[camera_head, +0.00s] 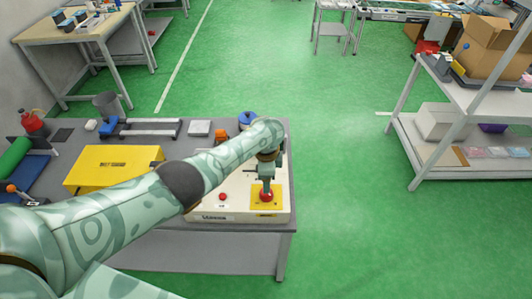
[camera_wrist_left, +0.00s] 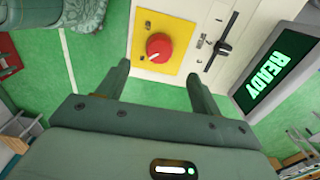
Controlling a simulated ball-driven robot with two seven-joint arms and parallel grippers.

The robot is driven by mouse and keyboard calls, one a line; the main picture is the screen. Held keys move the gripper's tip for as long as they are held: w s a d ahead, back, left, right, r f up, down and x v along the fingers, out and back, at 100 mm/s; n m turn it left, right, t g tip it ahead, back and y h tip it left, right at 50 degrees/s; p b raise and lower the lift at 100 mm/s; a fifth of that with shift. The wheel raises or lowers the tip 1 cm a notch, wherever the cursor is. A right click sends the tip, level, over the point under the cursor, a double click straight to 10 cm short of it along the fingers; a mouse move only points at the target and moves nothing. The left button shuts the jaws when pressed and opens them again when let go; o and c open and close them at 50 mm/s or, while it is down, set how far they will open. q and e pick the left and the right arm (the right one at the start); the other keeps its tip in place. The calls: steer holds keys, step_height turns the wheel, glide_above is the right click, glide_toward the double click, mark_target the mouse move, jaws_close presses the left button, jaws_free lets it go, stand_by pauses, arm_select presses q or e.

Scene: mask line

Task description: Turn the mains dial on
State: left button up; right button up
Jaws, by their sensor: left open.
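The mains dial is a round red knob (camera_head: 267,196) on a yellow plate (camera_head: 257,208), at the front right of a pale control panel (camera_head: 203,214) on the grey bench. In the left wrist view the knob (camera_wrist_left: 159,47) shows a short white mark towards its lower left edge. My left gripper (camera_head: 267,180) points down just above the knob. In the left wrist view its two fingers (camera_wrist_left: 157,70) are apart, with the knob beyond their tips and nothing between them. Contact with the knob cannot be told. My right gripper is not in view.
A small red button (camera_head: 222,197) sits left of the dial. A screen reading READY (camera_wrist_left: 274,68) and a black lever (camera_wrist_left: 219,55) are on the panel. A yellow box (camera_head: 113,167) lies left on the bench. Shelves (camera_head: 470,100) stand right; green floor between is clear.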

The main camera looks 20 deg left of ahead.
arm_select(q)
step_height(320, 180, up, 8)
steer(key=p, duration=0.3)
steer(key=shift+f, duration=0.15)
steer(key=shift+f, duration=0.1)
